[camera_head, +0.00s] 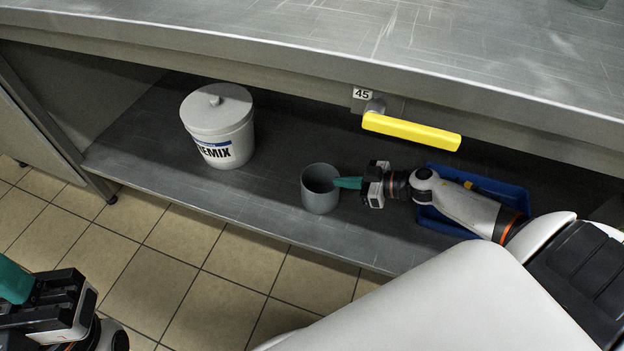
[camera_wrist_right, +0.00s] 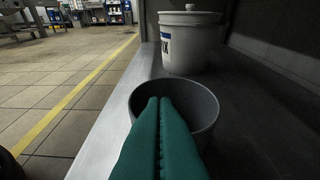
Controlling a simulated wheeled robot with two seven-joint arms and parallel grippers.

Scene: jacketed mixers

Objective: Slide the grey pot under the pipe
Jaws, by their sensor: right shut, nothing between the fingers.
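The grey pot (camera_head: 320,190) stands upright and open on the lower shelf, left of my right gripper. My right gripper (camera_head: 346,183) has green fingers, shut and empty, with their tips at the pot's near right side. In the right wrist view the shut fingers (camera_wrist_right: 160,108) overlap the pot's rim (camera_wrist_right: 205,100); I cannot tell whether they touch it. The pipe (camera_head: 375,106) is a short grey stub with a yellow handle (camera_head: 412,131), under the upper counter, behind and right of the pot. My left gripper (camera_head: 14,282) shows only partly at the lower left.
A white lidded bucket (camera_head: 218,128) stands on the shelf left of the pot; it also shows in the right wrist view (camera_wrist_right: 188,42). A blue tray (camera_head: 440,217) lies under my right arm. The shelf's front edge (camera_head: 250,230) is close. The shelf between bucket and pot is clear.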

